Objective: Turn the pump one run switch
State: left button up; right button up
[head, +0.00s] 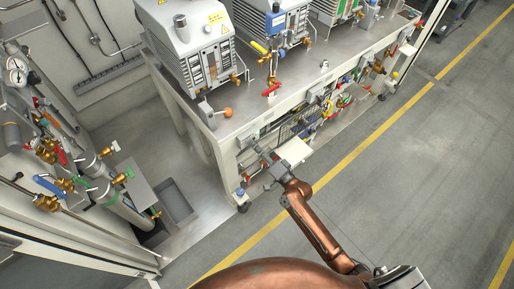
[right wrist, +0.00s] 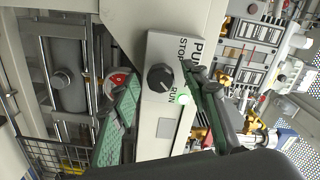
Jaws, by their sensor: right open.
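A pale switch box (right wrist: 170,125) with a black round knob (right wrist: 160,77) fills the middle of the right wrist view. Its label shows "STOP" above and "RUN" below; the pump name beside them is cut off by a finger. I cannot tell exactly where the knob points. My right gripper (right wrist: 165,84) is open, with a green-padded finger on each side of the knob; contact is not clear. In the head view my right gripper (head: 265,154) is at the bench's front edge. My left gripper is not in view.
Large grey pumps (head: 190,45) stand on the metal bench (head: 240,105). An orange knob (head: 227,112) and a red valve handle (head: 271,89) are on the bench top. Pipes and valves fill the bench front. The floor to the right is clear, with a yellow line (head: 350,157).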

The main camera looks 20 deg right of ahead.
jog(key=shift+s+d, duration=0.1)
jog(key=shift+s, duration=0.1)
jog(key=shift+v, duration=0.8)
jog(key=p+v, duration=0.1)
jog(key=v, duration=0.5)
jog(key=shift+r+p, duration=0.1)
jog(key=shift+p, duration=0.2)
dwell(0.5)
